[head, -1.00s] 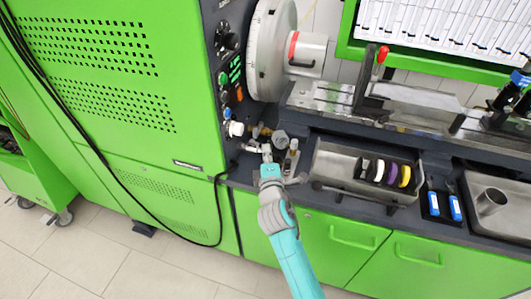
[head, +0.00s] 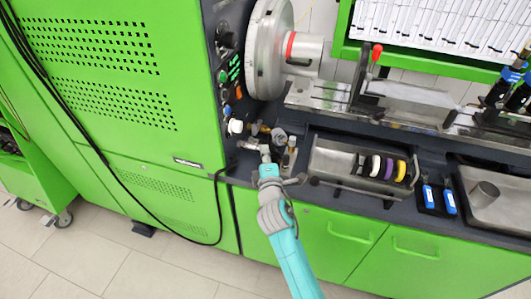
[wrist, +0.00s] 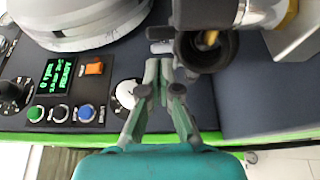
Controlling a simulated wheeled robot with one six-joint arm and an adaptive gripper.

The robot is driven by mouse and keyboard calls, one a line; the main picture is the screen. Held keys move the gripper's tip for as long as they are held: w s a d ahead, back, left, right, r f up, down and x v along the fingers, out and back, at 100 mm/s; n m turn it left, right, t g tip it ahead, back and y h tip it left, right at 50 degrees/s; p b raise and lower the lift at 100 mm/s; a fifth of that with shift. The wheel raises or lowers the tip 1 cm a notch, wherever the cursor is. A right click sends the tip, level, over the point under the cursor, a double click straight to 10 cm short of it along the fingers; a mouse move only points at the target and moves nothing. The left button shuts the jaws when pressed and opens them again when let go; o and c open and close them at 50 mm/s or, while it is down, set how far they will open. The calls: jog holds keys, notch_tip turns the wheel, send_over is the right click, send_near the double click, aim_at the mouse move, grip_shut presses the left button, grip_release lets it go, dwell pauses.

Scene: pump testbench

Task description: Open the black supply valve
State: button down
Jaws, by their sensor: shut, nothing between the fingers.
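My gripper (head: 265,153) is at the bench's front edge beside the green cabinet, among small pipe fittings (head: 254,131). In the wrist view its fingers (wrist: 165,78) are together with nothing between them. Just beyond the fingertips is a small grey lever-like piece (wrist: 160,33). To its right, close to the right finger, is a dark round fitting (wrist: 207,52) with a brass-coloured centre, under a grey body. I cannot tell which of these parts is the black supply valve, nor whether a finger touches one. The gripper partly hides the fittings in the head view.
A white knob (wrist: 127,93) is close left of the fingers, beside coloured buttons (wrist: 60,113) and a small display. A large metal chuck (head: 270,50) is behind. A tray with coloured rings (head: 388,168) stands to the right. The floor in front is clear.

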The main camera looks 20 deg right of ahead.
jog(key=shift+s+a, duration=0.25)
jog(key=shift+s, duration=0.35)
jog(key=shift+s+d, duration=0.1)
jog(key=shift+s, duration=0.25)
jog(key=s+a+f+m+g+y, duration=0.1)
jog(key=s+f+m+y, duration=0.3)
jog(key=s, duration=1.1)
jog(key=s+a+f+m+g, duration=0.1)
jog(key=s+f, duration=0.5)
jog(key=s, duration=0.9)
jog(key=s+r+m, duration=0.3)
jog(key=s+m, duration=0.2)
jog(key=s, duration=0.6)
jog(key=s+r+m, duration=0.2)
jog(key=s+m, duration=0.3)
jog(key=s, duration=0.6)
jog(key=shift+d+r+m+g, duration=0.3)
jog(key=shift+d+r+g, duration=0.1)
jog(key=shift+d, duration=0.05)
jog(key=c, duration=1.9)
grip_release()
